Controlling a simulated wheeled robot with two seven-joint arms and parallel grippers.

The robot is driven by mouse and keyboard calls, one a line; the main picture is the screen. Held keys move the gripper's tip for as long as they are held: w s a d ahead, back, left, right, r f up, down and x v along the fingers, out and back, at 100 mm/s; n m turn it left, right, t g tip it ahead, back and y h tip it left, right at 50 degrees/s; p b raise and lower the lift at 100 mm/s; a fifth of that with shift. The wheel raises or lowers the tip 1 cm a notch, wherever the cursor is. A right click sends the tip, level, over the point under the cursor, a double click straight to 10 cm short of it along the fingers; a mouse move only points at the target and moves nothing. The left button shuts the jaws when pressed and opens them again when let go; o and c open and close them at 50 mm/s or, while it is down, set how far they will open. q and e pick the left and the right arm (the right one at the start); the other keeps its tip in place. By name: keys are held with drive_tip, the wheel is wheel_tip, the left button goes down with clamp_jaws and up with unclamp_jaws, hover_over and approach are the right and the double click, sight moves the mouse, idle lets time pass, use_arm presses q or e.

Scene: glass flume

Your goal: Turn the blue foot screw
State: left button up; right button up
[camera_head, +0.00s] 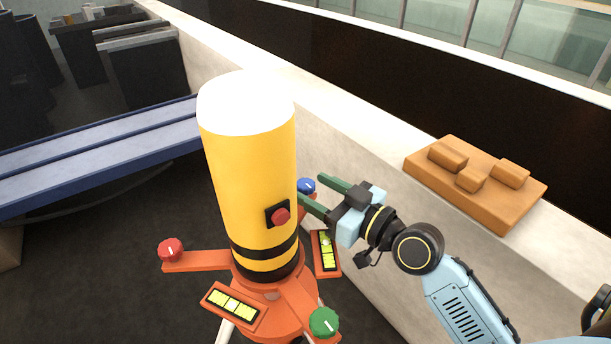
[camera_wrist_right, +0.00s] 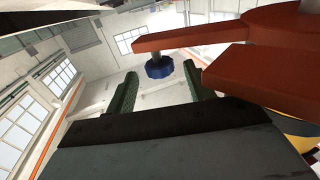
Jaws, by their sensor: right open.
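The blue foot screw (camera_head: 306,185) shows at the right of the yellow cylinder, at the end of a partly hidden orange arm. My right gripper (camera_head: 311,188) is open, its two green fingers pointing at the blue screw. In the right wrist view the blue knob (camera_wrist_right: 159,67) hangs below an orange arm, just past the fingertips (camera_wrist_right: 159,76) and in line with the gap. Whether they touch it I cannot tell. The red foot screw (camera_head: 171,249) is at the left and the green foot screw (camera_head: 323,321) at the front right. My left gripper is not in view.
The yellow cylinder (camera_head: 249,180) with a white top and red button (camera_head: 281,215) stands on the orange base, close to my right gripper. Two level vials (camera_head: 233,304) (camera_head: 325,252) sit on it. A pale ledge behind carries an orange board (camera_head: 476,203) with blocks.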

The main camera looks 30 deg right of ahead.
sight(313, 189)
drive_tip(key=shift+p+x, duration=0.3)
drive_tip(key=shift+x, duration=1.35)
